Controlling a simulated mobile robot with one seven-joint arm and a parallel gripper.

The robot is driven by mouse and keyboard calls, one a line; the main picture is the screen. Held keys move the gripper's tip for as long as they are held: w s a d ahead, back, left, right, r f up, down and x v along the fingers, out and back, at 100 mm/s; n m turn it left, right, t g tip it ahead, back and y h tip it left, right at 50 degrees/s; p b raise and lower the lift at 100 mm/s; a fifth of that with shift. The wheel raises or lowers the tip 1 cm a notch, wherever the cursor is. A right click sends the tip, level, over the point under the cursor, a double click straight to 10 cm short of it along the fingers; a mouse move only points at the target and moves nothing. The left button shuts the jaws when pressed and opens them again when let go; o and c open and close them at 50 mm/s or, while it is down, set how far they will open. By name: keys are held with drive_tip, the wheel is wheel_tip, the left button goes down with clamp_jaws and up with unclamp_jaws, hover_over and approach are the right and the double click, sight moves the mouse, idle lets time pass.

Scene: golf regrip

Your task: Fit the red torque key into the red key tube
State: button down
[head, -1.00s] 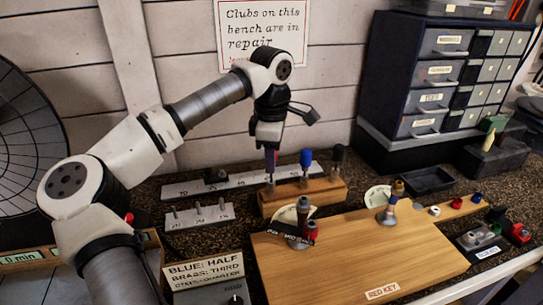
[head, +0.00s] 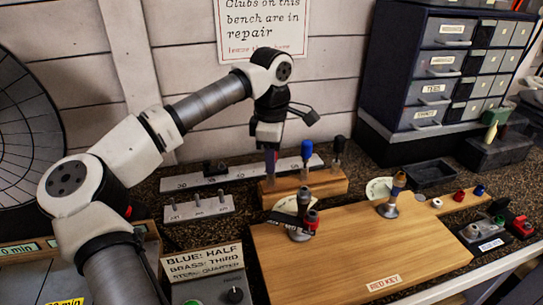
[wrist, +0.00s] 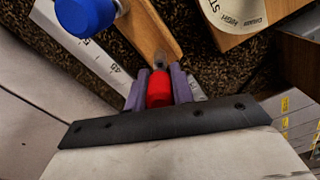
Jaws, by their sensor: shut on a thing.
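My gripper (head: 271,165) points down over the left end of a wooden key rack (head: 325,187). Its purple fingers are shut on the red torque key (wrist: 159,88), whose red handle shows between them in the wrist view. The key's lower part is at the rack's left end; I cannot tell whether it is still in its hole. A blue-handled key (head: 306,151) and a black-handled key (head: 338,147) stand upright in the rack.
The wooden board (head: 350,250) bears a RED KEY label (head: 384,282). A second stand (head: 388,208) is on its right. A drawer cabinet (head: 430,70) and black tray (head: 431,175) are at the right.

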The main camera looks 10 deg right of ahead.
drive_tip(key=shift+f, duration=0.15)
drive_tip(key=c, duration=1.1)
unclamp_jaws()
wheel_tip(320, 180, up, 14)
drive_tip(key=shift+f+b, duration=0.1)
drive_tip(key=shift+b, duration=0.75)
drive_tip(key=shift+s, duration=0.1)
